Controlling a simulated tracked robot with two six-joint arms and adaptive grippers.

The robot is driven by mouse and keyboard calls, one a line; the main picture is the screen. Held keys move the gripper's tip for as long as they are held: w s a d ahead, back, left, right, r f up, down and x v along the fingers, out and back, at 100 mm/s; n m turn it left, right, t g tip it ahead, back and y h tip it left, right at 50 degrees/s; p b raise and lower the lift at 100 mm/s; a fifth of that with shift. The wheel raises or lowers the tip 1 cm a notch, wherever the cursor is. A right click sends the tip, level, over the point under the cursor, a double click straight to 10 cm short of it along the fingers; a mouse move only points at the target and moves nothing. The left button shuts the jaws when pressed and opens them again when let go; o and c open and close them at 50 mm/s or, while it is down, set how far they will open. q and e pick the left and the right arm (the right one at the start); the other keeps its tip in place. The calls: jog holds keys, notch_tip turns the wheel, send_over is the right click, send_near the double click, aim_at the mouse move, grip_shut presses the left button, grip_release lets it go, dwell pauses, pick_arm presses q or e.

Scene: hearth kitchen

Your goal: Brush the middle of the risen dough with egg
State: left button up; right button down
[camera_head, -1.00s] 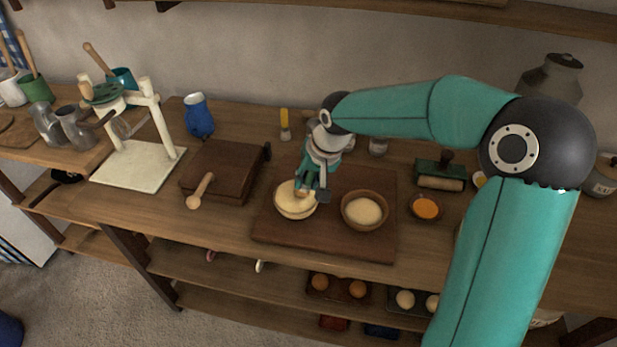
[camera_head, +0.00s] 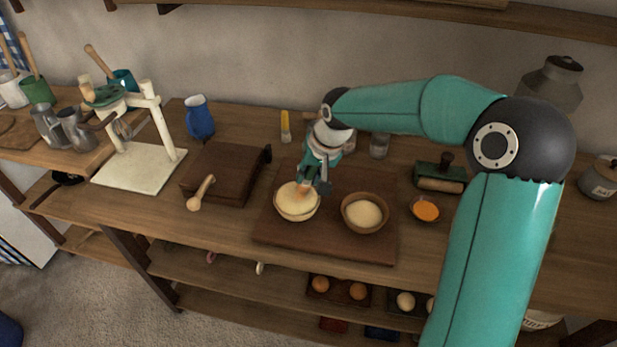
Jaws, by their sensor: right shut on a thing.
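A round bowl (camera_head: 291,217) filled with pale, smooth dough (camera_head: 291,196) stands on the left part of a dark wooden board (camera_head: 325,238). My right gripper (camera_head: 309,183) is over the far right side of that bowl, pointing down. It is shut on a small tan brush-like thing (camera_head: 302,191), mostly hidden by the fingers. Its lower end is at or just above the dough; I cannot tell if it touches. My left gripper is out of view.
A wooden bowl (camera_head: 366,227) of pale, grainy stuff stands close right of the dough bowl. A yellow-handled tool (camera_head: 285,126) and a glass jar (camera_head: 379,146) are behind. A dark wooden box (camera_head: 224,172) and a wooden spoon (camera_head: 200,193) lie left.

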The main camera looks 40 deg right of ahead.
jog(key=shift+w+a, duration=0.7)
jog(key=shift+a, duration=0.05)
jog(key=shift+s+a+f+b, duration=0.1)
jog(key=shift+s+a+b, duration=0.3)
jog(key=shift+s+a, duration=0.1)
jog(key=shift+s+a+b, duration=0.4)
jog(key=shift+s+a, duration=0.15)
jog(key=shift+a, duration=0.1)
jog(key=shift+w+d+p, duration=0.45)
jog(key=shift+w+d, duration=0.45)
jog(key=shift+d, duration=0.15)
jog(key=shift+w+d, duration=0.1)
jog(key=shift+d, duration=0.05)
jog(key=shift+s+a+f+b, duration=0.1)
jog(key=shift+s+a+b, duration=0.6)
jog(key=shift+a+b, duration=0.15)
jog(key=shift+s+a, duration=0.4)
jog(key=shift+a, duration=0.05)
notch_tip(320, 180, up, 6)
jog(key=p, duration=0.4)
